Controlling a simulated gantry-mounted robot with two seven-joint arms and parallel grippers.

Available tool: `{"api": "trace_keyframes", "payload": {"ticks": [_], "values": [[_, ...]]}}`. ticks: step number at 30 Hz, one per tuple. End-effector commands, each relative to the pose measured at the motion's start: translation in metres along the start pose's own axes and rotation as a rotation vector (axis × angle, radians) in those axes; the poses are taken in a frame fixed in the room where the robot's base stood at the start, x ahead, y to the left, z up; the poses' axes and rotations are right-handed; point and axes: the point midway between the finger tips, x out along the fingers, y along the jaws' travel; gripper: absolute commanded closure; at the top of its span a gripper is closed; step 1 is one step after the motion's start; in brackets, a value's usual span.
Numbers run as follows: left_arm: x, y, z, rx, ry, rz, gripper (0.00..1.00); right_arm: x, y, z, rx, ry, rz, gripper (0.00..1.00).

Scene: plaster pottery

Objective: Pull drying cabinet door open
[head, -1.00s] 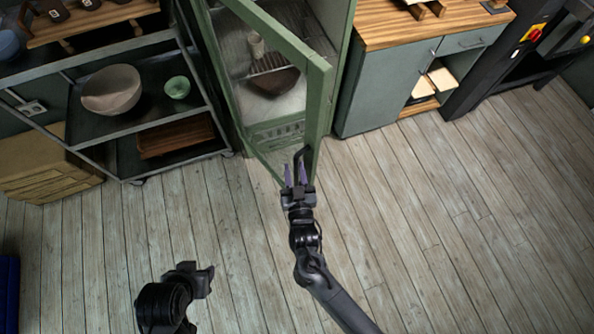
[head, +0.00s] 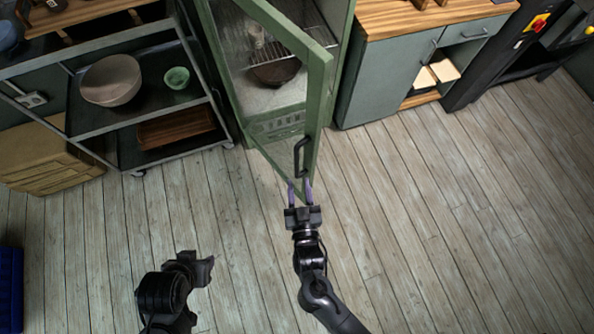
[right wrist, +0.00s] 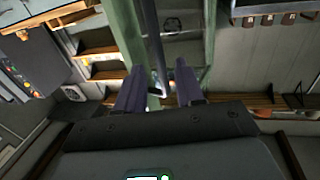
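The drying cabinet (head: 343,60) stands at the top centre of the head view. Its green-framed glass door (head: 318,110) stands ajar, swung out towards me. A black bar handle (head: 297,158) is on the door's free edge.
A dark shelf cart (head: 150,165) with a large bowl (head: 111,80) and a small green bowl (head: 177,78) stands left of the cabinet. A grey-green counter (head: 385,75) stands right. The wooden floor (head: 450,220) in front is clear.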

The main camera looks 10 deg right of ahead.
Motion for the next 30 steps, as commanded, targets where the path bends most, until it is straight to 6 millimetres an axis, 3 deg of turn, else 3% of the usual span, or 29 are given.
{"api": "trace_keyframes", "payload": {"ticks": [6,17,25,28,30], "values": [[0.000,0.002,0.000,-0.006,0.001,0.005,0.57,-0.023,0.000,0.001,0.001,-0.001,-0.001,0.63],[0.000,0.001,0.000,-0.004,0.001,0.003,0.57,-0.027,0.000,0.000,0.000,0.000,-0.001,0.63],[0.000,-0.001,0.000,0.005,-0.001,-0.004,0.57,-0.027,-0.002,0.002,0.104,-0.009,-0.007,1.00],[0.000,-0.002,0.001,0.007,-0.001,-0.005,0.57,-0.029,-0.024,0.005,0.277,-0.037,-0.085,1.00],[0.000,-0.002,0.001,0.007,-0.001,-0.005,0.57,-0.037,-0.059,0.012,0.450,-0.094,-0.204,1.00]]}}
